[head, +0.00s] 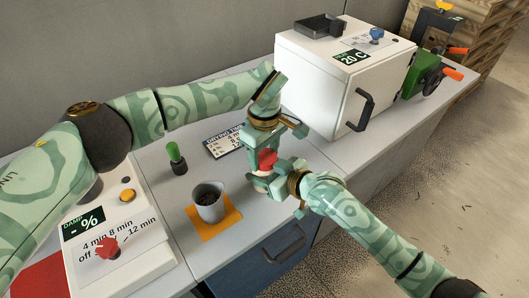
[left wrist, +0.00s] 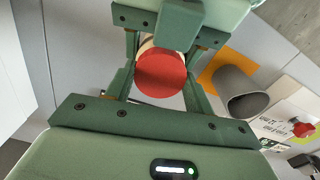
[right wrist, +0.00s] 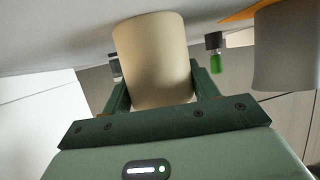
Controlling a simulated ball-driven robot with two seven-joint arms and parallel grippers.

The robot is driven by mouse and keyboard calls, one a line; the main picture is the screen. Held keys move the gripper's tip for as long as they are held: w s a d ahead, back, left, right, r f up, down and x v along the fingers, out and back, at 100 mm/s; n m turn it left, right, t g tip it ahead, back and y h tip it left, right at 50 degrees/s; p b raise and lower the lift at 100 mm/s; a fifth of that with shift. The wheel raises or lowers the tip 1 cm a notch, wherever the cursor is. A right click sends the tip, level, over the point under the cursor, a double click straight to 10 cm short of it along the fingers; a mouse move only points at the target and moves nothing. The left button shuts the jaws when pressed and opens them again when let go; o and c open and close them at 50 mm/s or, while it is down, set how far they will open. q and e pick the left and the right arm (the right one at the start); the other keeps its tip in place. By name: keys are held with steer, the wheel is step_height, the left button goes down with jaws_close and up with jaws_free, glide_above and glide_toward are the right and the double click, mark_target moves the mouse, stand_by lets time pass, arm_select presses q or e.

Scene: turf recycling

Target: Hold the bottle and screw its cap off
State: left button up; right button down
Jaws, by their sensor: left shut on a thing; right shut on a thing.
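The bottle has a cream body (head: 262,174) and a red cap (head: 265,158), which faces up. My left gripper (head: 266,147) comes from above and is shut on the red cap; in the left wrist view the cap (left wrist: 160,74) sits between its fingers. My right gripper (head: 276,177) comes from the right side and is shut on the cream body, which fills the space between its fingers in the right wrist view (right wrist: 152,62). Part of the body is hidden by my grippers. I cannot tell whether the bottle touches the counter.
A grey cup (head: 208,200) with dark contents stands on an orange mat (head: 224,226). A white oven-like box (head: 320,85) stands at the back right; a damp meter (head: 130,240) is front left.

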arm_select(q)
steer(key=n, duration=0.4)
steer(key=shift+n, duration=0.3)
steer(key=n, duration=0.3)
steer(key=o, duration=1.1)
steer(key=shift+c, duration=0.2)
step_height(320, 180, up, 5)
steer(key=shift+f, duration=0.2)
step_height(320, 180, up, 2)
steer(key=m, duration=0.2)
steer(key=shift+m, duration=0.4)
steer(key=shift+r+m, duration=0.5)
steer(key=shift+m, duration=0.6)
steer(key=shift+f, duration=0.35)
step_height(320, 180, down, 7)
steer(key=shift+r, duration=0.1)
